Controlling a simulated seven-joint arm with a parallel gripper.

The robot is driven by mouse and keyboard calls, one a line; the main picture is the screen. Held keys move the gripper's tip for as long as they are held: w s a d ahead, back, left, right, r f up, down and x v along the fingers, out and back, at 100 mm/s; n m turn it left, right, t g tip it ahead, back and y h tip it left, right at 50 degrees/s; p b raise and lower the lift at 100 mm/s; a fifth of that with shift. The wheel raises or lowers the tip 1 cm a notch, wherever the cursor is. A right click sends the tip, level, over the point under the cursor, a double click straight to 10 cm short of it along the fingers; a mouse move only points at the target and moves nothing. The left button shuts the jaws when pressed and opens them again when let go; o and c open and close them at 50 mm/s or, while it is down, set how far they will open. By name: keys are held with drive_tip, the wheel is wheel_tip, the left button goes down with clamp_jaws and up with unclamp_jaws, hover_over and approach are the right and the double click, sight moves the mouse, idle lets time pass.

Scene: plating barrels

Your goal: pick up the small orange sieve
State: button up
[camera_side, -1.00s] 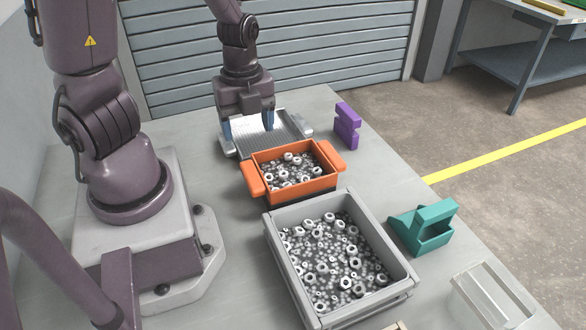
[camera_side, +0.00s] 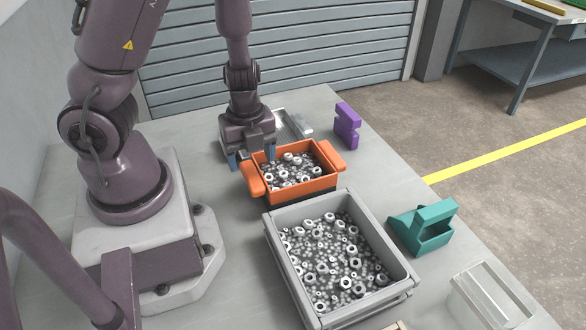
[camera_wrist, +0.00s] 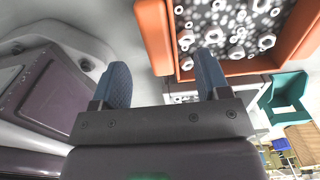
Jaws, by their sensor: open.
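The small orange sieve (camera_side: 308,187) is a rectangular bin with a side handle at each end, holding several metal nuts and rings. It stands on a dark base on the table. My gripper (camera_side: 252,158) is open, its blue fingers pointing down at the sieve's far left corner. The right finger is close to the sieve's rim; I cannot tell if it touches.
A large grey bin (camera_side: 283,260) full of nuts stands in front of the sieve. A silver ribbed tray (camera_side: 300,124) lies behind my gripper. A purple block (camera_side: 347,126), a teal scoop-like holder (camera_side: 424,228) and a clear box (camera_side: 490,298) stand along the right side.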

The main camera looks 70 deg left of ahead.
sight(254, 173)
drive_tip(key=shift+f, duration=2.55)
drive_tip(key=shift+c, duration=0.4)
drive_tip(key=c, duration=1.2)
drive_tip(key=shift+w+r, duration=0.1)
drive_tip(key=shift+r, duration=0.15)
